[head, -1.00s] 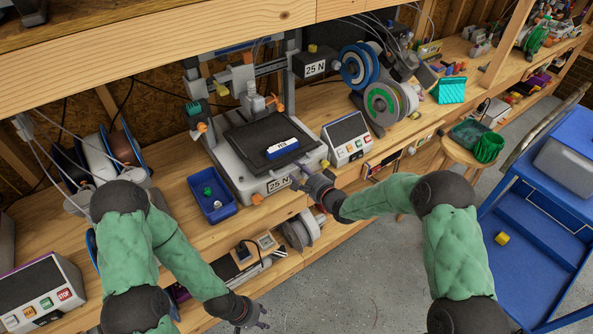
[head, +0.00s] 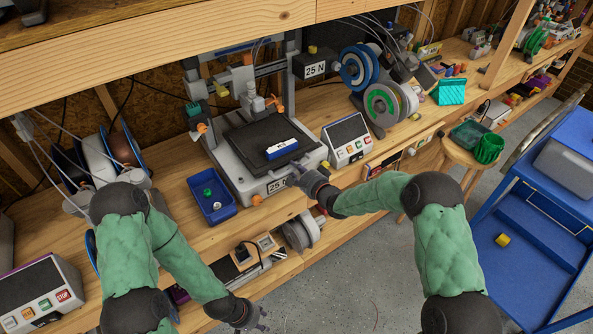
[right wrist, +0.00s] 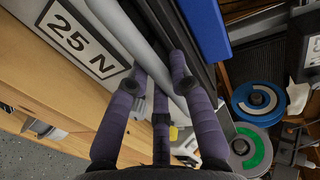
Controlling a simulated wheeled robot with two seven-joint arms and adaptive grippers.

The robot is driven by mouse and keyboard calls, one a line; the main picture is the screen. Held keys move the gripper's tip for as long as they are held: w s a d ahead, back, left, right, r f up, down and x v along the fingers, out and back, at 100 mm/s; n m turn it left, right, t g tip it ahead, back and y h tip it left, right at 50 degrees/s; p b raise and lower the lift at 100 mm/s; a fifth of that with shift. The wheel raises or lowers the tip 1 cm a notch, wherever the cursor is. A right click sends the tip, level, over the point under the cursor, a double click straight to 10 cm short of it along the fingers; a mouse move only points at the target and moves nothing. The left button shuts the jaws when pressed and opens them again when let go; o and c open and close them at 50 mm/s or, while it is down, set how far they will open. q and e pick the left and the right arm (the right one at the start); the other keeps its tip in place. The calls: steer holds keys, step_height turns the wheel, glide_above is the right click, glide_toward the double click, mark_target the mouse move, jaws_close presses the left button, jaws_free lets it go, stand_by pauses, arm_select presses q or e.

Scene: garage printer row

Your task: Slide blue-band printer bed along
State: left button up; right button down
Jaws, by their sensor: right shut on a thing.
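The blue-band printer (head: 236,172) stands on the bench, with a blue strip on its top bar. Its dark bed (head: 240,136) carries a small blue-and-white block (head: 282,148). My right gripper (head: 293,174) is at the bed's front edge. In the right wrist view, the right gripper's fingers (right wrist: 164,88) are closed around the bed's grey and black edge (right wrist: 180,32); the exact contact is partly hidden. My left gripper (head: 264,321) hangs low in front of the bench, away from the printer, and its finger opening is unclear.
A blue bin (head: 213,204) with small parts sits left of the printer. A control box (head: 346,140) stands close on its right, with filament spools (head: 390,103) behind. A stool (head: 470,147) and blue cart (head: 540,215) stand farther right. Open floor lies in front.

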steer(key=b+x, duration=0.1)
steer(key=x, duration=0.1)
steer(key=r+x, duration=0.1)
steer(key=x, duration=0.2)
steer(key=b+x, duration=0.1)
steer(key=x, duration=0.2)
steer(key=shift+w+a+r+b, duration=0.2)
steer(key=shift+w+r+b, duration=0.05)
steer(key=shift+w+b, duration=0.1)
steer(key=shift+w+a+r, duration=0.1)
steer(key=shift+w, duration=0.1)
steer(key=c, duration=1.1)
jaws_free()
steer(key=v, duration=1.2)
